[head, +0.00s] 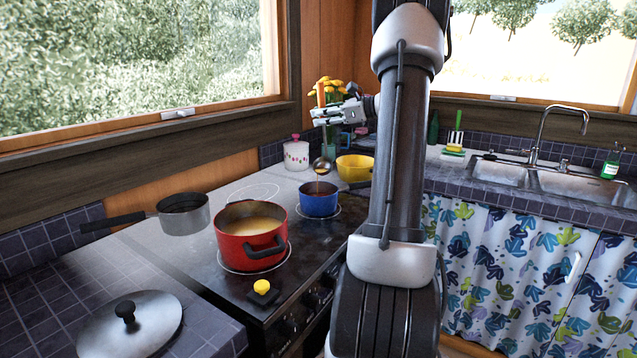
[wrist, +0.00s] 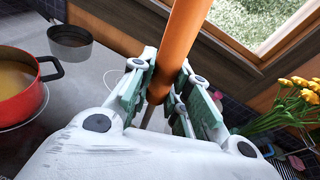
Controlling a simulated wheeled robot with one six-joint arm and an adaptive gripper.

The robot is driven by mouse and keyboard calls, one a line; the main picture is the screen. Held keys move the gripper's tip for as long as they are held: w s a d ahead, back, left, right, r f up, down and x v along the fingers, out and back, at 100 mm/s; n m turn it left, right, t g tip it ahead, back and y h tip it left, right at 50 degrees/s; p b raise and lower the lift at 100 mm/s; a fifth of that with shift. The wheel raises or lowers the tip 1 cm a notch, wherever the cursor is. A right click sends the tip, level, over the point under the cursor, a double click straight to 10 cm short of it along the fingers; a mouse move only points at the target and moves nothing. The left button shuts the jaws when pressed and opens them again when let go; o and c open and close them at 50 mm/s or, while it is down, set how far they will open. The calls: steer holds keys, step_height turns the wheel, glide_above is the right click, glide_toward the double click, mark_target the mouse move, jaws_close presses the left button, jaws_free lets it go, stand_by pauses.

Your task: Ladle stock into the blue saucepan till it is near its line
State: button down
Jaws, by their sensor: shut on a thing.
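My gripper (head: 330,114) is shut on the orange handle of the ladle (wrist: 184,40), which hangs down from the fingers. The ladle's bowl (head: 321,166) is above the blue saucepan (head: 319,206), apart from it, and a thin streak below the bowl looks like stock falling in. The saucepan holds some dark yellowish liquid; its line and exact level are too small to tell. The red pot (head: 251,250) of yellow stock stands on the hob nearer the front, and its edge shows in the wrist view (wrist: 38,96). The blue saucepan is hidden in the wrist view.
A grey saucepan (head: 184,216) stands left of the red pot. A yellow bowl (head: 356,168), a white canister (head: 296,154) and yellow flowers (head: 329,88) stand behind. A metal lid (head: 131,328) lies on the front-left counter. A yellow-knobbed black item (head: 262,290) sits on the hob's front.

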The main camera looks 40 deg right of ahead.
steer(key=shift+s+a+r+n+h, duration=0.15)
steer(key=shift+s+a+n, duration=0.1)
steer(key=shift+a, duration=0.3)
steer(key=shift+s+a+f+n+h, duration=0.1)
steer(key=shift+a+n+h, duration=0.15)
steer(key=shift+a, duration=0.35)
steer(key=shift+s+a+r+n+h, duration=0.1)
steer(key=shift+s+a+n, duration=0.15)
steer(key=shift+a, duration=0.3)
stand_by(0.8)
steer(key=w+d+f+m+y, duration=0.1)
steer(key=w+d+f+m, duration=0.1)
steer(key=d, duration=0.4)
steer(key=w+d+f+m+y, duration=0.1)
steer(key=w+d+f+m, duration=0.1)
steer(key=d, duration=0.4)
steer(key=w+d+f+m+y, duration=0.1)
steer(key=w+d+m, duration=0.1)
steer(key=d, duration=0.5)
steer(key=shift+w+f+m+t, duration=0.3)
steer(key=shift+w+f+m, duration=0.1)
steer(key=shift+m, duration=0.45)
